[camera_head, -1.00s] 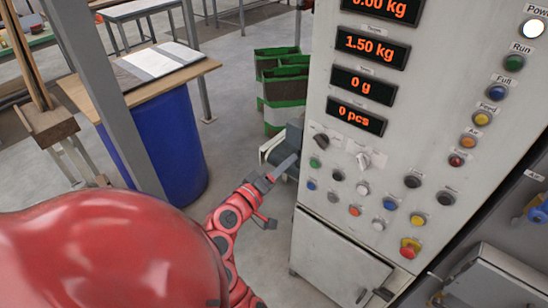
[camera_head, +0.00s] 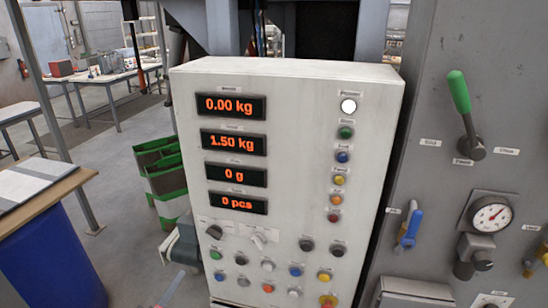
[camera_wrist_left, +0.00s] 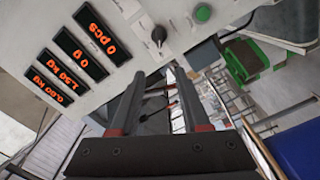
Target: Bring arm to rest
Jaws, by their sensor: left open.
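My left gripper (camera_head: 172,290) shows only in part at the bottom of the head view, in front of the lower left edge of the white control panel (camera_head: 290,110). In the left wrist view the two dark fingers of my left gripper (camera_wrist_left: 158,75) stand apart with nothing between them. There the panel (camera_wrist_left: 125,25) shows turned, with its displays at the left and a black knob and green button near the top. Most of my left arm is outside the head view. My right gripper is not in view.
A grey machine with a green-handled lever (camera_head: 460,95) and a gauge (camera_head: 491,213) stands at the right. Green crates (camera_head: 165,180) stand on the floor left of the panel. A blue drum (camera_head: 50,265) under a wooden board (camera_head: 45,190) is at the lower left.

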